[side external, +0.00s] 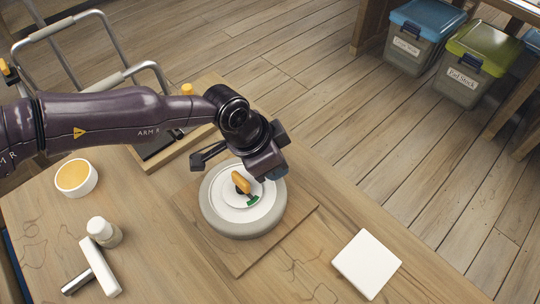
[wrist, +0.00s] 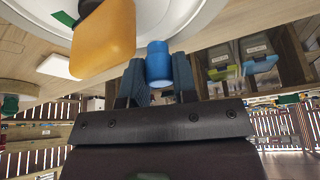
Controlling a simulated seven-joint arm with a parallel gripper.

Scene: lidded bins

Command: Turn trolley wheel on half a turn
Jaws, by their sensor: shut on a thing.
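The trolley wheel (side external: 222,220) lies flat on a square wooden board (side external: 290,225), with a grey tyre and a white disc. An orange handle-like block (side external: 241,182) and a small green mark (side external: 252,200) are at its hub. The wheel's white underside or rim (wrist: 200,12) and the orange block (wrist: 105,38) show large in the wrist view. My gripper (side external: 276,172) is at the wheel's far right edge. In the wrist view, its fingers (wrist: 158,80) are shut on a blue peg (wrist: 158,60) by the rim. The arm mostly hides this grip in the side view.
A white square block (side external: 366,264) lies at the front right. Lidded bins (side external: 425,35) are far off. The table right of the board is mostly clear.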

